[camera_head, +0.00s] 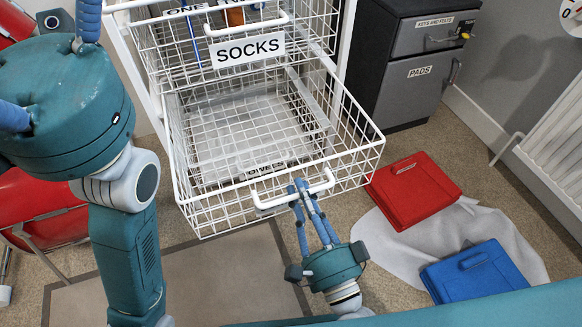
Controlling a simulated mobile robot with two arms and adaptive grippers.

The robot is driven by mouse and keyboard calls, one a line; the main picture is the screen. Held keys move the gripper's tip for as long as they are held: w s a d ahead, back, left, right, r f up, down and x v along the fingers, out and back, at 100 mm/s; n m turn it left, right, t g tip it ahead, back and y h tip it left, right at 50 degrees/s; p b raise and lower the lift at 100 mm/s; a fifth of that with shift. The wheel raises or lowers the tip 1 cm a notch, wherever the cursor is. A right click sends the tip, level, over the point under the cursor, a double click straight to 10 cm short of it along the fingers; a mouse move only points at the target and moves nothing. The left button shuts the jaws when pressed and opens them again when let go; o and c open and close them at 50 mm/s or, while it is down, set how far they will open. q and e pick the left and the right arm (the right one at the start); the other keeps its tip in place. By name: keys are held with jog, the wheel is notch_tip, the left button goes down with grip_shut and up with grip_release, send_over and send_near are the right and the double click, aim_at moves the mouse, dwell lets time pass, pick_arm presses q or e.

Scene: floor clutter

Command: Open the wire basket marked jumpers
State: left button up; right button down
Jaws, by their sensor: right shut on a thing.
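A white wire basket (360,150) is pulled well out from the rack below the one marked SOCKS (247,49). It looks empty. A label shows through its wires, but I cannot read it surely. My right gripper (301,192) is shut on the white handle (267,203) at the basket's front. My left gripper (50,70) is raised close to the camera at the left. Its blue fingers stand apart, and their tips are out of frame.
The socks basket above is also partly out. A grey cabinet (408,90) stands at the right. On the floor lie a red folder (412,190), a blue folder (473,272) and a pale cloth (425,235). A radiator (555,140) is at the right wall.

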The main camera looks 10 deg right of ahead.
jog(key=shift+r+v, duration=0.1)
jog(key=shift+v, duration=0.5)
jog(key=shift+r+v, duration=0.15)
jog(key=shift+v, duration=0.5)
jog(key=c, duration=1.7)
grip_release()
jog(key=v, duration=1.2)
jog(key=shift+d, duration=0.1)
